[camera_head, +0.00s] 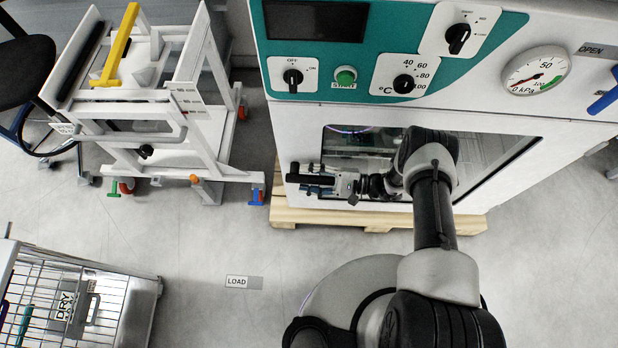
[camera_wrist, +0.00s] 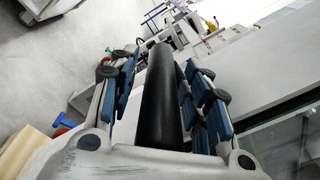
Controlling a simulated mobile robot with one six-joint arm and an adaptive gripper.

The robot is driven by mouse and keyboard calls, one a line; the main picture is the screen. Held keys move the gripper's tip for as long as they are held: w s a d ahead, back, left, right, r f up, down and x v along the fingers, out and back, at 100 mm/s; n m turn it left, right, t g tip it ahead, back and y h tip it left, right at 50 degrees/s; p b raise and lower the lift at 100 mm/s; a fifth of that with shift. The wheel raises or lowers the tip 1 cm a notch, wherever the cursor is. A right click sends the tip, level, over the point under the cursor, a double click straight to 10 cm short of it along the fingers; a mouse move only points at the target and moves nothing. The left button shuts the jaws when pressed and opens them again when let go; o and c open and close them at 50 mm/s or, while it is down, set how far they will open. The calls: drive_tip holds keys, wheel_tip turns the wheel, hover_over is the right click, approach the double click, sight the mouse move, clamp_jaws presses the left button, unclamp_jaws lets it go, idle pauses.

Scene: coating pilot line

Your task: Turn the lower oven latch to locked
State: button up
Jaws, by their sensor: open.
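The oven (camera_head: 560,135) is a white cabinet with a teal control panel and a windowed door. A black bar-shaped latch handle (camera_head: 310,178) is at the door's left edge, low on the front, lying roughly level in the head view. My gripper (camera_head: 320,183) is at this handle, reaching in from the right. In the wrist view the black handle (camera_wrist: 160,100) runs lengthwise between the two blue-padded fingers of my open gripper (camera_wrist: 160,72). The right finger looks very close to it; I cannot tell whether it touches. The latch's mount is hidden, and no latch position mark is readable.
A wooden pallet (camera_head: 375,219) sticks out under the oven. A white wheeled frame (camera_head: 195,100) with a yellow handle stands left. A wire basket cart (camera_head: 140,300) labelled DRY is at lower left. Knobs and a gauge (camera_head: 536,70) are above the door. Floor between is clear.

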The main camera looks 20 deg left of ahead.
clamp_jaws()
idle(0.7)
